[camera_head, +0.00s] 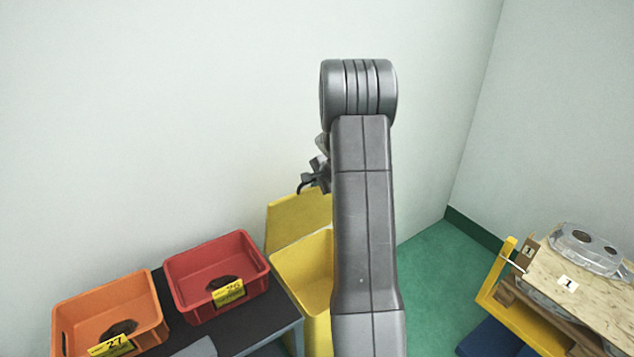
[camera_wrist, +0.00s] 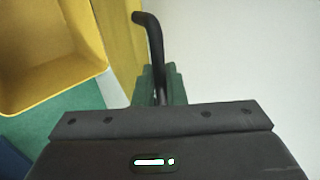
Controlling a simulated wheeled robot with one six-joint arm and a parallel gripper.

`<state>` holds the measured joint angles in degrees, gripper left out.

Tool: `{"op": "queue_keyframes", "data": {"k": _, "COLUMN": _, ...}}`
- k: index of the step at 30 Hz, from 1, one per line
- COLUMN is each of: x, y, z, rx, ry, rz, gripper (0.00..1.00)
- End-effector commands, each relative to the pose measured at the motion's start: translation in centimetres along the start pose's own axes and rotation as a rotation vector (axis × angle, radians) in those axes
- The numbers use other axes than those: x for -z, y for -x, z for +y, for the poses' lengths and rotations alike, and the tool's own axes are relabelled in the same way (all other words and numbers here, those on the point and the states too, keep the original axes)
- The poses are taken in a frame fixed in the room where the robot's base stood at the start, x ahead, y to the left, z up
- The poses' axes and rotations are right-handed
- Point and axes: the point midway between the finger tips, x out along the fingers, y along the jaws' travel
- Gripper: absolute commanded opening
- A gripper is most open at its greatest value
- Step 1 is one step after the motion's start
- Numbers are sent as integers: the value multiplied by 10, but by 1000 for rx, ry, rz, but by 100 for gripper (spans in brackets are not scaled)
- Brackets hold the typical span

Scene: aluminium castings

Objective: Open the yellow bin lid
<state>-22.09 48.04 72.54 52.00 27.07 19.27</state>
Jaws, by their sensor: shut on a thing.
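The yellow bin (camera_head: 306,262) stands beside the dark table, partly hidden behind my arm. Its mouth is uncovered, and its inside also shows at the upper left of the wrist view (camera_wrist: 45,75). The yellow lid (camera_head: 292,218) stands raised, tilted up at the back of the bin; its edge runs down the wrist view (camera_wrist: 122,45). A black bent handle (camera_wrist: 152,35) sticks out by the lid. My gripper (camera_wrist: 160,84) is shut on this handle, with its greenish fingers on either side. In the head view my gripper (camera_head: 317,178) is small and partly hidden by my arm.
An orange bin (camera_head: 75,310) and a red bin (camera_head: 190,262) stand on the dark table (camera_head: 270,315) left of the yellow bin. A pale wall is close behind. At right, a wooden board (camera_head: 590,305) carries a metal casting (camera_head: 590,248). Green floor (camera_head: 440,265) is clear between.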

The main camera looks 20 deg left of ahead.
Motion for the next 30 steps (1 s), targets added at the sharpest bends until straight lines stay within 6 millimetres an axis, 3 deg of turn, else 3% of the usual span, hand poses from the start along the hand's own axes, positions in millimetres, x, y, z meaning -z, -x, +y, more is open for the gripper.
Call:
{"op": "queue_keyframes", "data": {"k": 9, "x": 0, "y": 0, "z": 0, "rx": 1, "ry": 1, "rz": -1, "gripper": 0}}
{"op": "queue_keyframes", "data": {"k": 10, "x": 0, "y": 0, "z": 0, "rx": 0, "ry": 1, "rz": -1, "gripper": 16}}
{"op": "queue_keyframes", "data": {"k": 12, "x": 0, "y": 0, "z": 0, "rx": 0, "ry": 1, "rz": -1, "gripper": 26}}
{"op": "queue_keyframes", "data": {"k": 23, "x": 0, "y": 8, "z": 0, "rx": 1, "ry": -1, "rz": 0, "gripper": 26}}
{"op": "queue_keyframes", "data": {"k": 30, "x": 0, "y": 43, "z": 0, "rx": 3, "ry": 1, "rz": 2, "gripper": 26}}
